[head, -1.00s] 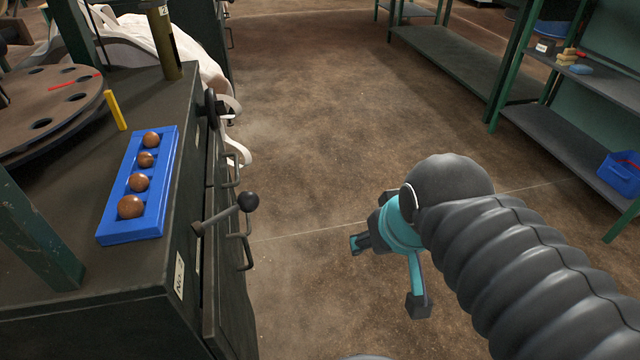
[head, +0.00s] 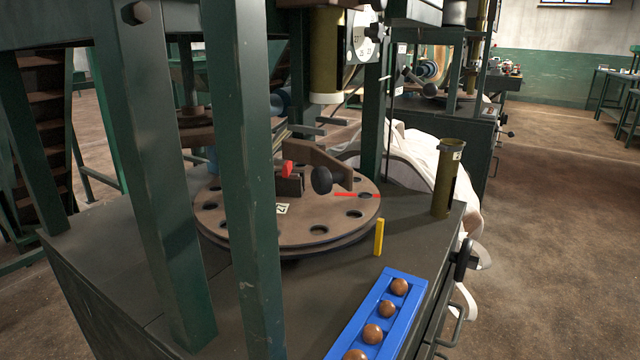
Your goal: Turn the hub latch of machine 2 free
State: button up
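Machine 2's round plate (head: 235,225), with holes around its rim and a small tag (head: 282,208) that seems to read 2, lies flat on the dark cabinet top. Over its hub sits a brown metal arm (head: 325,160) with a black ball knob (head: 322,180). A small red piece (head: 288,168) stands beside the arm near the hub; I cannot tell which of these parts is the latch. A green post partly hides the plate's left side. My gripper is not in the current view.
Green posts (head: 250,200) stand in front of the plate. A yellow peg (head: 379,237), a blue tray (head: 405,320) with several brown balls and an upright olive tube (head: 446,178) stand on the cabinet top. Floor at right is clear.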

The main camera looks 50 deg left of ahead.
aim_at(287, 168)
jog(key=u, duration=0.05)
jog(key=i, duration=2.45)
jog(key=u, duration=4.1)
